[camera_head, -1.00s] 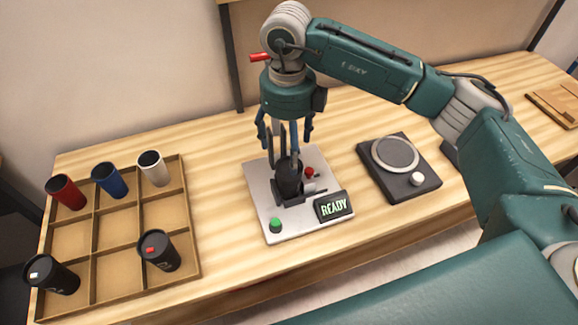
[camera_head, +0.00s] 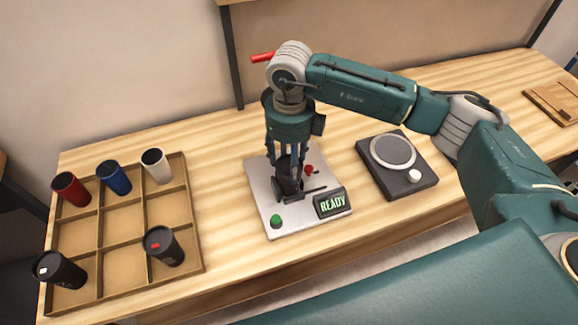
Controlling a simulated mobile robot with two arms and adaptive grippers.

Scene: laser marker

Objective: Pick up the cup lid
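My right gripper (camera_head: 287,168) points straight down over the laser marker (camera_head: 265,204). Its fingers are at the upper part of a dark cup (camera_head: 289,186) standing in the marker's fixture. The cup's lid cannot be told apart from the dark cup and fingers, and whether the fingers grip it is unclear. The marker has a green button (camera_head: 276,221), a red knob (camera_head: 309,170) and a display (camera_head: 331,203) reading READY. My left gripper is not in view.
A wooden divided tray (camera_head: 189,211) at the left holds red (camera_head: 71,190), blue (camera_head: 114,178), white (camera_head: 156,167) and two black cups. A dark device with a round plate (camera_head: 392,151) stands right of the marker. Bare table lies between tray and marker.

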